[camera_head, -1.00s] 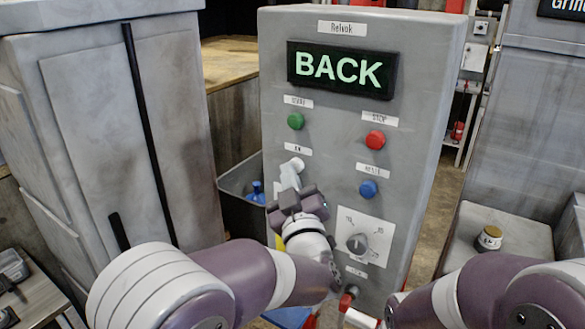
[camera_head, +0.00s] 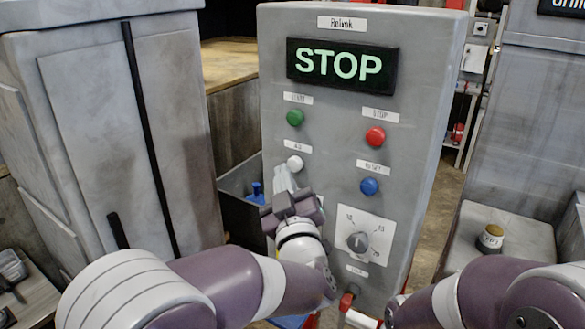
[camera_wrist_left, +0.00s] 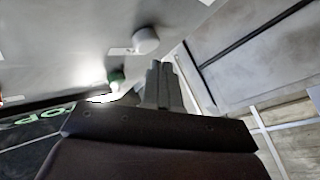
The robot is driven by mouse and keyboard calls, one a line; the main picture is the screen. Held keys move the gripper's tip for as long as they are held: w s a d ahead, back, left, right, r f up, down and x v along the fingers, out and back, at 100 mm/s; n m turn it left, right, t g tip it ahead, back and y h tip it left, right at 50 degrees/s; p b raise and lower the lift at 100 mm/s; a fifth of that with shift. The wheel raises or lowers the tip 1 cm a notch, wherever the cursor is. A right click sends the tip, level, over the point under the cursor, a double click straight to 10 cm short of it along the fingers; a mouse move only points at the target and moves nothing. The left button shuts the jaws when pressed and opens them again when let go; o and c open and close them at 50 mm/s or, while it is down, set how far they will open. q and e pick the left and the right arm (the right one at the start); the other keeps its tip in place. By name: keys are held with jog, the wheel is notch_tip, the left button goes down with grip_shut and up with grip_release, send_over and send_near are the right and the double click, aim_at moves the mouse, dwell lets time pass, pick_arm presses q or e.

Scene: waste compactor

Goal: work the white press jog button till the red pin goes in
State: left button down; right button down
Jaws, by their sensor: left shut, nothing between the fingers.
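The white jog button (camera_head: 295,162) is on the grey control panel, below the green button. My left gripper (camera_head: 284,178) is shut and empty, with its fingertips just below the white button in the head view. In the left wrist view the white button (camera_wrist_left: 145,40) shows just beyond the closed fingertips (camera_wrist_left: 160,72), with what looks like a small gap. The panel's display (camera_head: 343,66) reads STOP in green letters. A red part (camera_head: 347,300) shows low on the panel; I cannot tell whether it is the red pin. My right gripper is out of view.
The green button (camera_head: 295,118) sits above the white one. The red stop button (camera_head: 375,136), blue button (camera_head: 369,186) and rotary dial (camera_head: 358,242) are to its right. A dark bin (camera_head: 240,205) stands left of the panel. A small jar (camera_head: 491,237) is at right.

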pick_arm(q)
jog(key=shift+s+a+b, duration=0.5)
jog(key=shift+s+a, duration=0.25)
jog(key=shift+s, duration=0.25)
jog(key=shift+s+a+b, duration=0.5)
jog(key=shift+s+a, duration=0.2)
jog(key=shift+s, duration=0.25)
